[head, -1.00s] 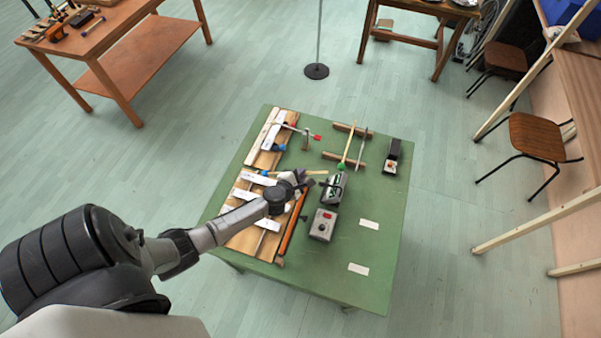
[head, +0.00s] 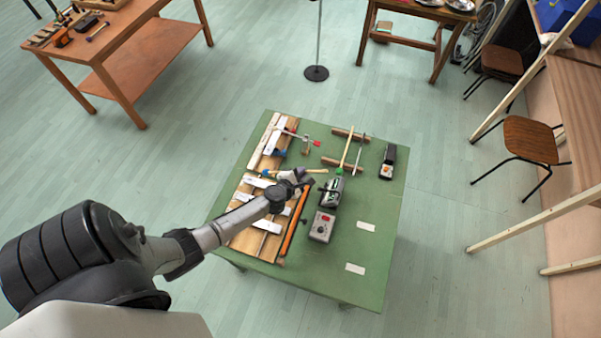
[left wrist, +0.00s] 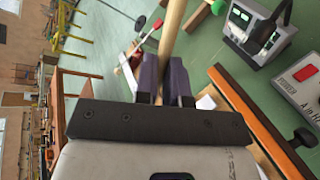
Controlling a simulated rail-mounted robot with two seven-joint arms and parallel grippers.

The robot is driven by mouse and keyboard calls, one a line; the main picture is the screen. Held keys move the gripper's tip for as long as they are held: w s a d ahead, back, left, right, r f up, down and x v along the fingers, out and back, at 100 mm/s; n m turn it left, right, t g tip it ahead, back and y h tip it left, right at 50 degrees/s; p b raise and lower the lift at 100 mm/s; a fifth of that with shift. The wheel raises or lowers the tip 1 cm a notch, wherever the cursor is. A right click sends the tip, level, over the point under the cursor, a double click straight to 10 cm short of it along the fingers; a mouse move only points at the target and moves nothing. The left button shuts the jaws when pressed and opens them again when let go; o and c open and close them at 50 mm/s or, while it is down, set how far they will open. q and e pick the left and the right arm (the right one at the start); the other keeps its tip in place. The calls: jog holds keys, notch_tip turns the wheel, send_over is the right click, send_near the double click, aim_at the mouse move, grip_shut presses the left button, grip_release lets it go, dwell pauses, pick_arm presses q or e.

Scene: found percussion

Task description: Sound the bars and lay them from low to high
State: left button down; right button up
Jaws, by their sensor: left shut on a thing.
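My left gripper (head: 304,178) is shut on a pale wooden stick (left wrist: 172,40), above the green table. The stick also shows in the head view (head: 317,171), reaching right; a blue end (head: 266,173) lies left of the gripper, roughly in line with it. A thin metal bar (head: 358,153) lies across two brown wooden rails (head: 350,134). Beside it lies a stick with a green ball head (head: 340,171); the ball also shows in the wrist view (left wrist: 217,6). White labels (head: 245,197) lie on the wooden boards at left; my arm hides part of them. My right gripper is not in view.
An orange strip (head: 293,225) edges the boards.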

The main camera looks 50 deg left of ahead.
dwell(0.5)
pick_arm(q)
jog(key=s+a+f+n+t+h+b, duration=0.1)
jog(key=s+a+f+n+b, duration=0.15)
jog(key=f+b, duration=0.6)
notch_tip(320, 180, up, 8)
jog(key=a+p, duration=0.1)
jog(key=p, duration=0.4)
jog(key=shift+w, duration=0.3)
dwell(0.3)
dwell(0.8)
